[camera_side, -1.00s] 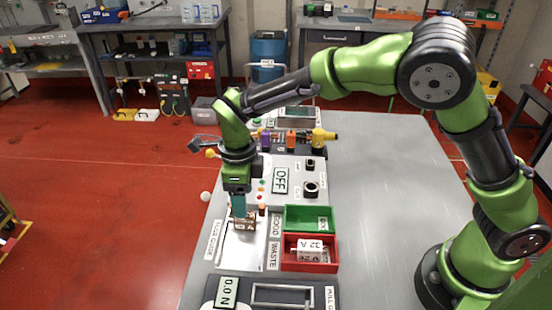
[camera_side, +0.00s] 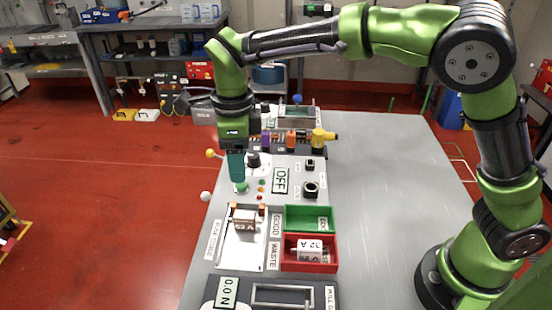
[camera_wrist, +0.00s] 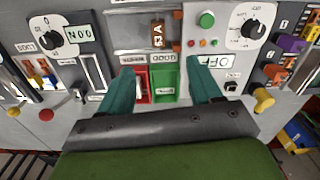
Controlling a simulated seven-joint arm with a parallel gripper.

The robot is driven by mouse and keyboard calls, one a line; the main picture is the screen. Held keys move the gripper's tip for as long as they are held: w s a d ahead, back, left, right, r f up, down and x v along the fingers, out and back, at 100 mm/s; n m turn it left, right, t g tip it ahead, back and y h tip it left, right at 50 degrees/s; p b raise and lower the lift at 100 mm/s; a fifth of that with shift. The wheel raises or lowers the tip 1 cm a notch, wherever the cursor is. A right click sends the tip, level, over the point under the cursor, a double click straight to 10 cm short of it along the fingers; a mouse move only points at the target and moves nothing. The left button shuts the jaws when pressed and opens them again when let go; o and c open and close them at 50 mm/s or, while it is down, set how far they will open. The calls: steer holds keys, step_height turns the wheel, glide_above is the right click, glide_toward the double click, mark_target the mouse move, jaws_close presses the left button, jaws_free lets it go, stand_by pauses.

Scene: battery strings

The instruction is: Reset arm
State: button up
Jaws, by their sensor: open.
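My gripper (camera_side: 238,180) is raised above the panel, pointing down, with nothing between its fingers. In the wrist view my gripper (camera_wrist: 163,88) shows two teal fingers spread wide apart. A brown and white block marked "63 A" (camera_side: 245,221) sits upright at the far end of a white plate (camera_side: 242,252), below and apart from my gripper. In the wrist view the block (camera_wrist: 158,36) shows past the fingertips, at the top middle.
A green bin (camera_side: 290,226) marked GOOD looks empty. A red bin (camera_side: 290,267) marked WASTE holds a white block marked "32 A" (camera_side: 312,247). A panel with an "OFF" display (camera_side: 280,181) and knobs lies beyond. The grey tabletop (camera_side: 385,210) at right is clear.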

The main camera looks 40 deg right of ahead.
steer(key=s+d+r+n+t+y, duration=0.1)
steer(key=s+d+r+n+t, duration=0.2)
steer(key=s+d+n, duration=0.6)
steer(key=s+d+r+n+t+y, duration=0.1)
steer(key=s+d+r+n+t, duration=0.2)
steer(key=s+d+n, duration=0.6)
steer(key=n+t, duration=0.1)
steer(key=n, duration=0.2)
steer(key=shift+d+r, duration=0.15)
steer(key=shift+r, duration=0.1)
